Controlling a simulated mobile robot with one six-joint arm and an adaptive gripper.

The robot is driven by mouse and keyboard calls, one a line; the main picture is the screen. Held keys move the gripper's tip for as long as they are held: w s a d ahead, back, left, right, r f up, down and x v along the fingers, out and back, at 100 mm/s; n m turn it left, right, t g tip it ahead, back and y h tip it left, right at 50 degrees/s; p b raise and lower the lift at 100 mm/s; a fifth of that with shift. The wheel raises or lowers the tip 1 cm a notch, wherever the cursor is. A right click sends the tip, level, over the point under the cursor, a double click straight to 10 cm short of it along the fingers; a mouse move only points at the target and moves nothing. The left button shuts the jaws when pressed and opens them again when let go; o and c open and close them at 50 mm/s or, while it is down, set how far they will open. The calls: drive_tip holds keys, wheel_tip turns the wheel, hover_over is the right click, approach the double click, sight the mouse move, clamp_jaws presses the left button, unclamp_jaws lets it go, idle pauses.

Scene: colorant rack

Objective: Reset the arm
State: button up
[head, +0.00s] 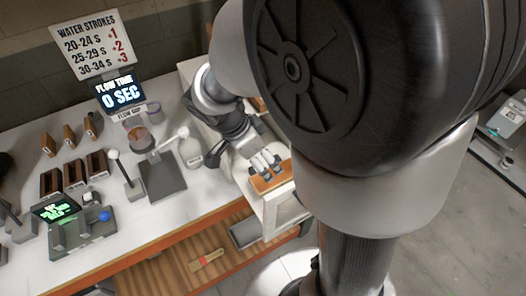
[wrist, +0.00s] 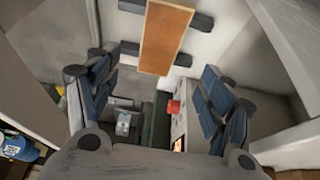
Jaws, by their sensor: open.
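My gripper (head: 265,163) is at the end of my arm, to the right of the workbench, close to a wooden block (head: 272,180) on a white stand. In the wrist view my gripper (wrist: 160,90) has its blue-padded fingers spread wide with nothing between them. The wooden block (wrist: 167,38) lies beyond the fingertips there, across dark grey bars. In the head view I cannot tell whether the fingers touch it. My upper arm hides much of the right side of the head view.
The workbench (head: 215,192) holds dark wooden holders (head: 75,175), a grey plate stand (head: 160,178), a white bottle (head: 190,152) and a scale with a green display (head: 57,210). Open floor (head: 430,230) lies at the right.

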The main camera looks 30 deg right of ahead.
drive_tip(key=shift+v, duration=1.1)
drive_tip(key=s+a+r+n+t+y, duration=0.2)
drive_tip(key=s+a+r+n, duration=0.1)
drive_tip(key=s+n, duration=0.3)
drive_tip(key=s+a+r+n+t+y, duration=0.2)
drive_tip(key=s+r+n, duration=0.4)
drive_tip(key=n, duration=0.5)
drive_tip(key=shift+s+a+r+n+y, duration=0.3)
drive_tip(key=shift+s+a, duration=0.2)
drive_tip(key=shift+s, duration=0.2)
drive_tip(key=shift+c, duration=0.3)
